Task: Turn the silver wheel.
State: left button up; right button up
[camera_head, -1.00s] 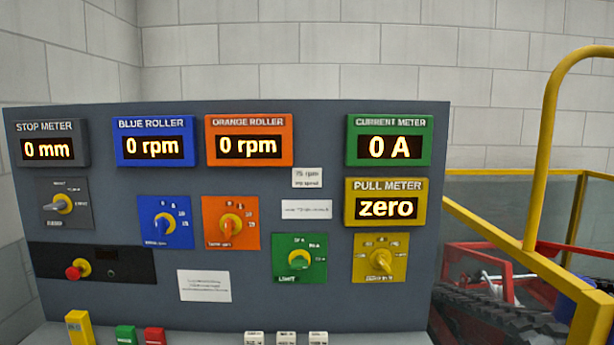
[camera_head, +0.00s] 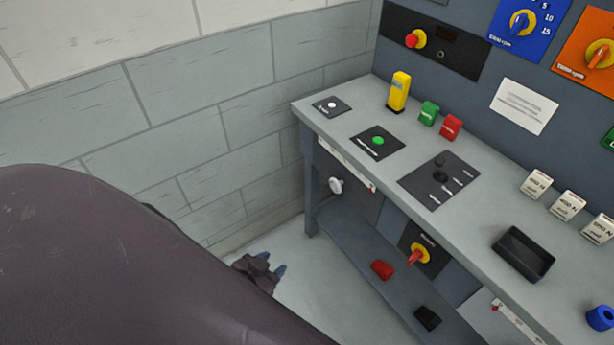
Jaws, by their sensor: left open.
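A small silver wheel (camera_head: 335,185) sits under the left end of the bench, below the worktop. It is small in the picture, so I cannot tell its turn position. My left gripper (camera_head: 272,263) is low and left of the bench, in front of the pale floor. It is open and empty, and apart from the wheel, which shows above and to the right of it. My left arm covers the lower left of the view and hides part of the wall and floor. My right gripper is not in view.
The grey bench worktop (camera_head: 385,172) overhangs the wheel. A bench leg (camera_head: 310,195) stands just left of it. A red-and-yellow switch (camera_head: 417,255) is under the bench; a red block (camera_head: 382,270) and a black block (camera_head: 427,318) lie on the lower shelf.

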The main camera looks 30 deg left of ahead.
aim_at(335, 185)
jog(key=k+j+u, duration=0.15)
jog(key=j+u, duration=0.2)
jog(key=k+j+u, duration=0.1)
jog(key=j+u, duration=0.6)
jog(key=j, duration=0.15)
